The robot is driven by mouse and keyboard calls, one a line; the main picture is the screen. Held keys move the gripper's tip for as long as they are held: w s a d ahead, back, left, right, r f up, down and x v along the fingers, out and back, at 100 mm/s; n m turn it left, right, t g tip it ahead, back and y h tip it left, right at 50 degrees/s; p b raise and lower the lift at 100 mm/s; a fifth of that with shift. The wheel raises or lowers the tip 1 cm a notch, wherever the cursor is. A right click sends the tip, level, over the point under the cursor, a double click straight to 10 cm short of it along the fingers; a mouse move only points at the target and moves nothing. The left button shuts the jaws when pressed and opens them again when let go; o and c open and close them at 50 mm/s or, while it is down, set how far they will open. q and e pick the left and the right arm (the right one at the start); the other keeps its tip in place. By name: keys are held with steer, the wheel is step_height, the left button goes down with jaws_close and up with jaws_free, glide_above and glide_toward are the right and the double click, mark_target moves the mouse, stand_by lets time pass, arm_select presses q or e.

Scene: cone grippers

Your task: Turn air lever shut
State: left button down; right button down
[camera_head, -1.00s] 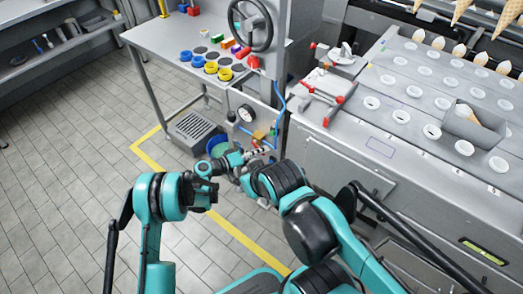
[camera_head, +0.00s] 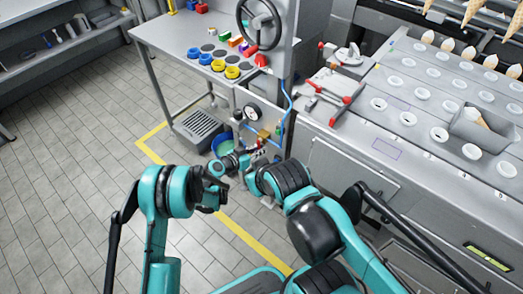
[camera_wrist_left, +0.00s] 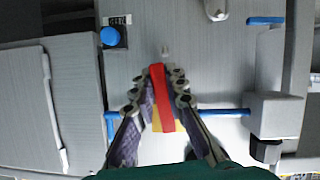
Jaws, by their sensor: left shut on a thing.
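In the left wrist view the red air lever (camera_wrist_left: 161,90) lies between the two fingers of my left gripper (camera_wrist_left: 165,82), which is shut on it. The lever points up the picture, slightly tilted, crosswise to the blue pipe (camera_wrist_left: 225,113). Part of the yellow valve body (camera_wrist_left: 156,124) shows beneath it; the fingers hide the rest. In the head view my left gripper (camera_head: 263,150) is low at the grey panel, below the round gauge (camera_head: 252,113). The lever is too small there to make out clearly. My right arm is folded at centre right; its fingers cannot be made out.
A blue button (camera_wrist_left: 109,36) is on the panel at upper left. A table (camera_head: 165,38) with colored rings and a handwheel (camera_head: 259,22) stands above. The cone machine (camera_head: 345,170) is close on the right. A grey grate (camera_head: 199,128) lies left of the panel.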

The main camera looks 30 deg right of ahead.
arm_select(q)
steer(key=shift+w+a+m+t, duration=0.15)
steer(key=shift+w+m+t, duration=0.15)
steer(key=shift+m, duration=0.3)
steer(key=c, duration=1.5)
jaws_free()
steer(key=shift+w, duration=0.1)
steer(key=shift+c, duration=0.2)
steer(key=shift+a, duration=0.15)
steer(key=v, duration=1.1)
steer(key=shift+s+a+r, duration=0.25)
steer(key=shift+s, duration=0.1)
steer(key=shift+r, duration=0.1)
